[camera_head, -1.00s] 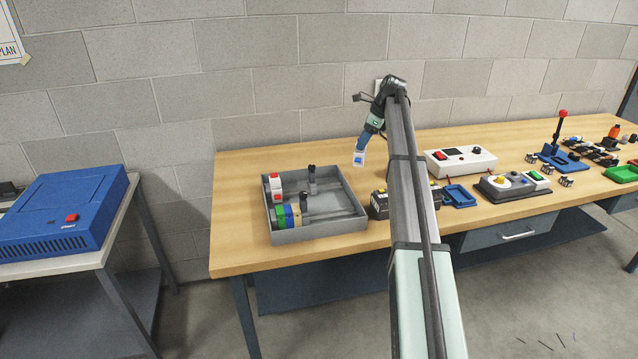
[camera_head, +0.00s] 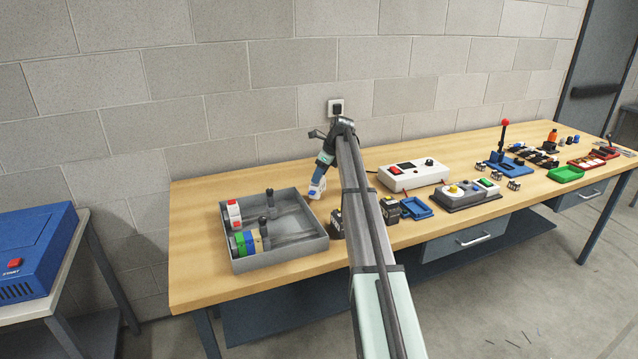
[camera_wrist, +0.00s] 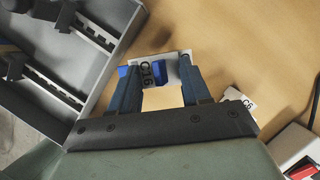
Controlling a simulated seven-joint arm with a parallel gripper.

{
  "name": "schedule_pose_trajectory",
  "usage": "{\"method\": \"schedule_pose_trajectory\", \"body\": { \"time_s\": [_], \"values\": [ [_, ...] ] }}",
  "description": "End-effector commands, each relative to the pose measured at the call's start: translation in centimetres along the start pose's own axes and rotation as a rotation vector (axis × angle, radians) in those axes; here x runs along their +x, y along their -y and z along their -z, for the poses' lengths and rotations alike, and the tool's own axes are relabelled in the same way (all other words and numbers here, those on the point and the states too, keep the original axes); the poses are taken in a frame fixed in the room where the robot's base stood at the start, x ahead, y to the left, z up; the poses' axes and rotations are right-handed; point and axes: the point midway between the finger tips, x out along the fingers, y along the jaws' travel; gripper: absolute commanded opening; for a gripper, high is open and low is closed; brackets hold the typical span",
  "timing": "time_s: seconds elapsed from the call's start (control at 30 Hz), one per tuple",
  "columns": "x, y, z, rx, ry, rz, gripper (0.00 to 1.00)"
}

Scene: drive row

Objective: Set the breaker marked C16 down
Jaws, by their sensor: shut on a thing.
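My gripper (camera_head: 319,181) is shut on the breaker marked C16 (camera_head: 316,191), a small white block with a blue part. In the wrist view the breaker (camera_wrist: 152,71) sits between the two fingertips, its C16 label readable. It is over bare wood just right of the grey tray (camera_head: 285,256), outside its wall. It is close to the bench top (camera_head: 200,291), but I cannot tell whether it touches.
A white block marked C6 (camera_wrist: 239,101) lies on the bench near the gripper. The tray holds rails and several coloured blocks (camera_head: 242,243). A white box with a red switch (camera_head: 412,175) stands to the right. Bare wood lies behind the breaker.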

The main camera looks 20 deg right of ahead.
Motion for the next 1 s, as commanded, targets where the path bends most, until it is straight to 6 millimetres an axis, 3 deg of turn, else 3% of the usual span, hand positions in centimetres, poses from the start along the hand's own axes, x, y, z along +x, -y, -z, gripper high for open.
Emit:
{"method": "schedule_pose_trajectory", "body": {
  "time_s": [0.3,0.7,0.73,1.0],
  "values": [
    [3.0,0.0,1.3,-0.001,0.0,0.0,0.0],
    [3.3,0.0,1.4,-0.001,0.001,0.0,0.0],
    [3.3,0.0,1.4,-0.001,0.0,0.0,0.5],
    [3.3,0.0,1.4,-0.001,0.0,0.0,0.73]
  ]
}}
